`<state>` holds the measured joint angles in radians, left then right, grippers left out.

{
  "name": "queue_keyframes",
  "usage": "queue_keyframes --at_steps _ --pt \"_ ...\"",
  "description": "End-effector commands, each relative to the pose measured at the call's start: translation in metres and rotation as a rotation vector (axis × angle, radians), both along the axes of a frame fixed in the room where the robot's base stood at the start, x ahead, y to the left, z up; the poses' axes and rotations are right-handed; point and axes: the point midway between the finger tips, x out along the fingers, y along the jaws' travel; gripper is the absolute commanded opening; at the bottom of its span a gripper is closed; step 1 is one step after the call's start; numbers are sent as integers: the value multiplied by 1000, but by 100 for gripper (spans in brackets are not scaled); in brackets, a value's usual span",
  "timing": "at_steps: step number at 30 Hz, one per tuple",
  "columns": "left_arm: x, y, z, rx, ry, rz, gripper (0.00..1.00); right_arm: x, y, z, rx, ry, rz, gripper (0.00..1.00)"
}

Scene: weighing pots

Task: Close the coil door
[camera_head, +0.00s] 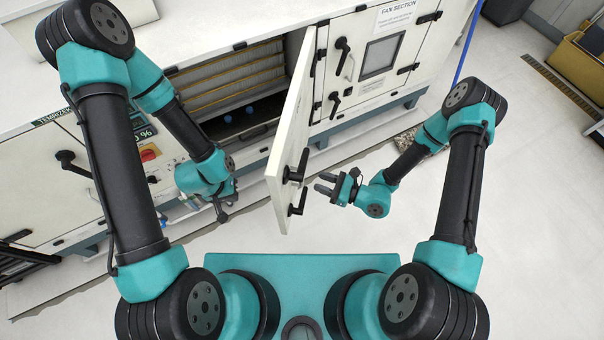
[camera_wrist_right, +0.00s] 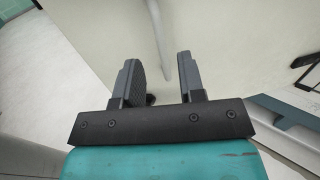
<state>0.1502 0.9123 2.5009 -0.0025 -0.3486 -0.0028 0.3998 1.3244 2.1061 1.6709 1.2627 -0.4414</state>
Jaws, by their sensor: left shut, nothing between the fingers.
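The coil door (camera_head: 289,135) is a white panel that stands wide open, swung out from the cabinet towards me. It has black handles (camera_head: 298,170) near its free edge. The open coil compartment (camera_head: 235,85) lies to the left of the door. My left gripper (camera_head: 222,207) is shut and empty, left of the door and in front of the cabinet. My right gripper (camera_head: 325,184) is open and empty, just right of the door's free edge, pointing at it. In the right wrist view its spread fingers (camera_wrist_right: 160,78) face a pale panel; contact is not clear.
The fan section (camera_head: 378,55) with its window and black handles is right of the opening. A control panel (camera_head: 150,150) with a red switch is on the left. A blue hose (camera_head: 466,40) hangs at the right. The floor (camera_head: 540,220) at the right is clear.

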Motion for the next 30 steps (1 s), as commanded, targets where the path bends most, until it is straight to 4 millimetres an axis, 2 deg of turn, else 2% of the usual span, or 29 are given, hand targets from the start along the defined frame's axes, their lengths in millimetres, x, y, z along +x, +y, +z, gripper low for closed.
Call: queue_keyframes --at_steps 9,15,26,30 --pt "0 0 0 0 0 0 0 17 44 0 0 -1 3 36" --pt "0 0 0 0 0 0 0 25 63 0 0 -1 2 36" --pt "0 0 0 0 0 0 0 27 68 0 0 0 -1 36" --pt "0 0 0 0 0 0 0 27 67 0 0 0 -1 26"
